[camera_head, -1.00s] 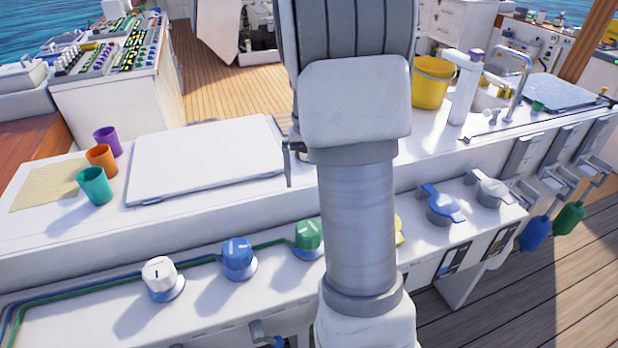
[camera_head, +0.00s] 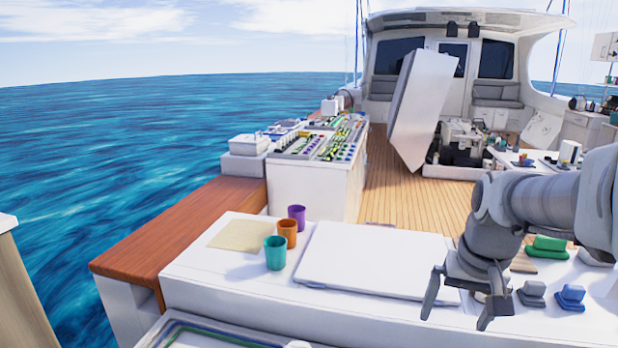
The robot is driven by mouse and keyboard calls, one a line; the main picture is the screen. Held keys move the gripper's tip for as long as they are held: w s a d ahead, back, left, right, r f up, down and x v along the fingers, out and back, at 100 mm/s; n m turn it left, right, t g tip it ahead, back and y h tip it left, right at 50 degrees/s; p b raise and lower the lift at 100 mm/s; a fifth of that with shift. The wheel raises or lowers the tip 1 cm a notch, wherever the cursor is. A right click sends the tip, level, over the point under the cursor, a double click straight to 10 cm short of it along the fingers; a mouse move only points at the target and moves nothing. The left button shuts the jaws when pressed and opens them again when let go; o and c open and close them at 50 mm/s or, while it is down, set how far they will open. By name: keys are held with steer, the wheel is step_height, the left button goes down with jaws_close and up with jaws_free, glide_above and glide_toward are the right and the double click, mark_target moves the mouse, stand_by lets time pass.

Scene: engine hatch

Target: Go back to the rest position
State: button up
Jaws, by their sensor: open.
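My gripper (camera_head: 460,308) is at the lower right, at the end of my arm reaching in from the right edge. Its grey fingers are spread apart and point down, with nothing between them. It shows over the right end of the white counter (camera_head: 205,292), beside the flat white lid (camera_head: 362,258). How high it is above the counter I cannot tell. My arm hides part of the counter's right side.
Purple (camera_head: 297,214), orange (camera_head: 288,231) and teal (camera_head: 275,252) cups stand left of the lid. Grey, blue and green items lie right of my gripper. Behind are a console (camera_head: 320,170), open wooden deck (camera_head: 405,205) and a raised white hatch (camera_head: 425,105).

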steer(key=s+a+r+n+t, duration=0.3)
steer(key=s+a, duration=0.7)
steer(key=s, duration=0.2)
step_height(320, 180, up, 13)
steer(key=p, duration=1.3)
steer(key=shift+s+d, duration=0.15)
